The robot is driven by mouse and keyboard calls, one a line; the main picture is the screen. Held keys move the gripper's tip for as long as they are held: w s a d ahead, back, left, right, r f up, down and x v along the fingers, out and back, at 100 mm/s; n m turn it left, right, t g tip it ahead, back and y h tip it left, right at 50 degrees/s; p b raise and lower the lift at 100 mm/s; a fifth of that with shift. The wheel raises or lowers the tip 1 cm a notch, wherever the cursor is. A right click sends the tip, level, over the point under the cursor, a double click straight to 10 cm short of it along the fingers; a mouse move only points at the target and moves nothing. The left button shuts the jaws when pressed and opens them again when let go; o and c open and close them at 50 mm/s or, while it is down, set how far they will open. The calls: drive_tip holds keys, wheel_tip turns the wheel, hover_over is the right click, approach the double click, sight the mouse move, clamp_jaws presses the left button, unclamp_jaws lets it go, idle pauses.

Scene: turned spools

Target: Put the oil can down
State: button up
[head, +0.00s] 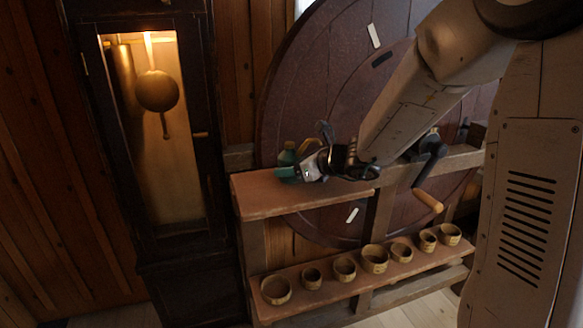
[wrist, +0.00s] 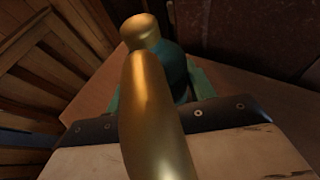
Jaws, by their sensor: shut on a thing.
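The oil can has a teal body (head: 287,157) and a brass spout that shows beside it in the head view. In the wrist view its brass cap and long spout (wrist: 152,110) fill the middle, with the teal body (wrist: 178,72) behind. My gripper (head: 288,171) is shut on the can's body, a green finger pad showing on each side in the wrist view. The can is upright over the left end of the upper wooden shelf (head: 262,204). Its base is hidden by my fingers, so I cannot tell whether it touches the shelf.
Several small wooden bowls (head: 375,259) stand in a row on the lower shelf. A large dark wheel (head: 300,95) rises behind the shelves, with a wooden-handled crank (head: 429,199) at right. A dark clock case (head: 205,150) stands close on the left. The upper shelf's front is clear.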

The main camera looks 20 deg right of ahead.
drive_tip(key=shift+f, duration=0.15)
drive_tip(key=o, duration=1)
drive_tip(key=shift+c, duration=0.2)
